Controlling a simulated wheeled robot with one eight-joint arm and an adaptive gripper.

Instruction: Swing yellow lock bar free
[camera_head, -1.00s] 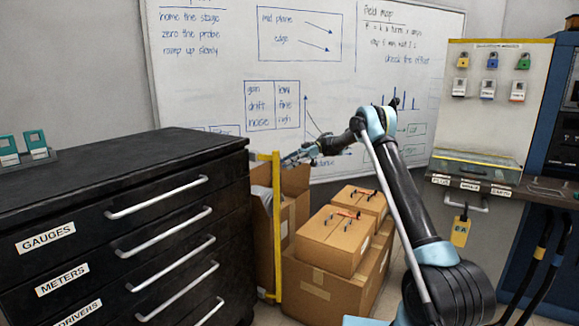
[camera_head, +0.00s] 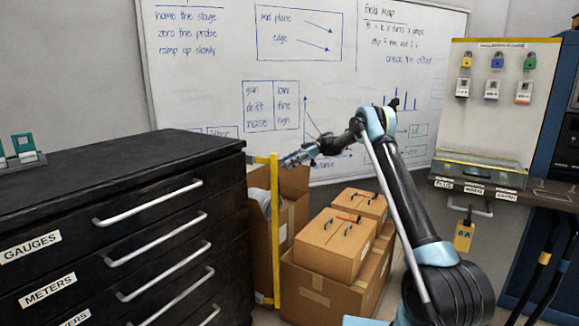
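The yellow lock bar (camera_head: 275,230) stands upright at the right front edge of the black drawer cabinet (camera_head: 130,200). Short yellow tabs at its top and bottom reach left to the cabinet. My gripper (camera_head: 287,160) is at the end of my arm, just right of the bar's top, in front of the whiteboard. Its fingers are small and dark here, so I cannot tell whether they are open or shut, or whether they touch the bar.
Cardboard boxes (camera_head: 322,292) are stacked right of the bar, and an open carton (camera_head: 290,185) stands behind it. A whiteboard (camera_head: 215,60) covers the back wall. A panel with padlocks (camera_head: 490,120) and a small shelf stands at right.

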